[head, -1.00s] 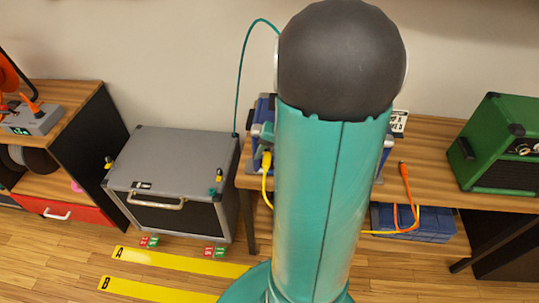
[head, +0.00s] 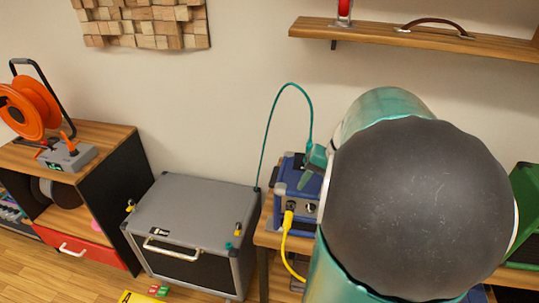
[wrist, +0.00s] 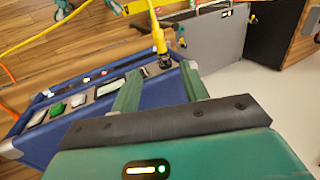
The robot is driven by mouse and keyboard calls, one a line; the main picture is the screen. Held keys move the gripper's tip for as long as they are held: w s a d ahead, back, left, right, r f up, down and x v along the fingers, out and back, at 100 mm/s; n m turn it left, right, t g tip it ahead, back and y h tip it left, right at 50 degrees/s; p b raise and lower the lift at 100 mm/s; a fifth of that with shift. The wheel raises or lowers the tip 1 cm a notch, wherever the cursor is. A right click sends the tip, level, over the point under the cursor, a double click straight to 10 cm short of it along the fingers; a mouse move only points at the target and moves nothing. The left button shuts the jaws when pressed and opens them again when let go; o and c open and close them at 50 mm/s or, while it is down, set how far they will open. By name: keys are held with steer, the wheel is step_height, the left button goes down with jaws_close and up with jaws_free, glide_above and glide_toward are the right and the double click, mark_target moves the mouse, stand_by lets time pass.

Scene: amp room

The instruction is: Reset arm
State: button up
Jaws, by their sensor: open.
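My gripper (wrist: 160,70) is open in the wrist view, its two green fingers apart with nothing visibly held between them. The fingers overlap the edge of a blue device (wrist: 88,100) with several switches on its panel. A yellow cable plug (wrist: 159,42) stands in a socket just beyond the fingertips; I cannot tell whether they touch. In the head view, my gripper (head: 313,168) is beside the blue device (head: 290,180), partly hidden by my arm. The yellow plug (head: 288,218) shows in its front.
A grey amplifier (head: 205,205) stands on the floor left of the wooden bench (head: 266,236). A shelf unit (head: 115,135) with an orange cable reel (head: 28,105) is further left. A wall shelf (head: 380,33) is above. A green amplifier (head: 522,215) is at the right.

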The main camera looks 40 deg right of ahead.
steer(key=a+r+n+h, duration=0.1)
steer(key=a+r+n, duration=0.1)
steer(key=a, duration=0.7)
steer(key=a+r+n+t+h, duration=0.1)
steer(key=a+n, duration=0.4)
steer(key=a, duration=0.5)
steer(key=s+a+r+n+t, duration=0.1)
steer(key=a+r+n, duration=0.2)
steer(key=a, duration=0.6)
steer(key=shift+a+h, duration=0.2)
steer(key=shift+h, duration=0.2)
steer(key=shift+s, duration=0.15)
steer(key=shift+c, duration=1)
steer(key=shift+d, duration=0.2)
